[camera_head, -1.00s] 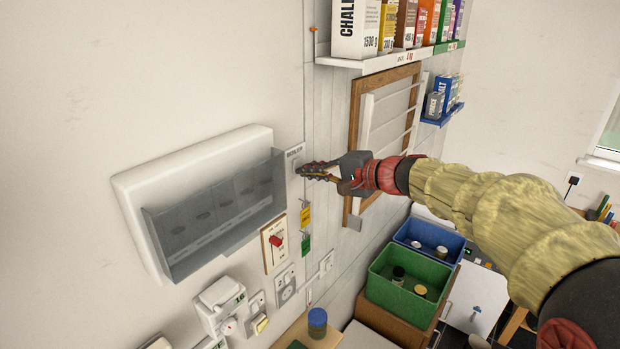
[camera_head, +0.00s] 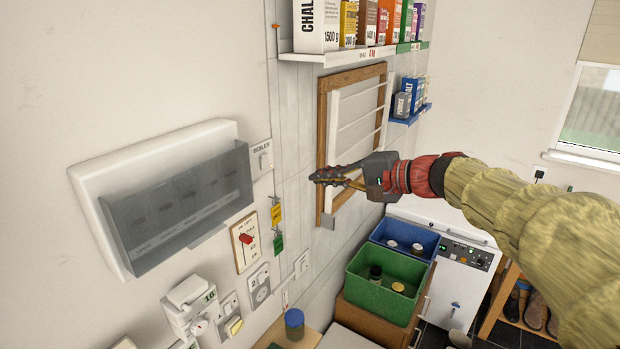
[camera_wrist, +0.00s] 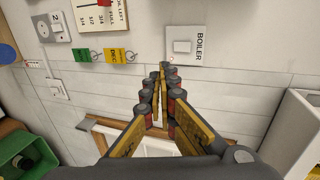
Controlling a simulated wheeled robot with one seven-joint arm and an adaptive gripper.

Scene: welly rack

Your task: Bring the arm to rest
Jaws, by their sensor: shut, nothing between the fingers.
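My gripper (camera_head: 318,178) is shut and empty, held out in the air in front of the wall, with my arm reaching in from the right. In the head view its tips point left, across the near side of a wood-framed rack (camera_head: 322,150). The boiler switch (camera_head: 262,160) is on the wall to the left of the tips, apart from them. In the wrist view the closed fingers (camera_wrist: 162,72) show in the middle, just below the boiler switch (camera_wrist: 184,46).
A grey-fronted wall box (camera_head: 180,205) is at left. Yellow and green tags (camera_head: 277,228) hang below the switch. A shelf (camera_head: 350,54) of boxes is above. Green (camera_head: 375,305) and blue (camera_head: 400,238) crates stand below. Open air surrounds the gripper.

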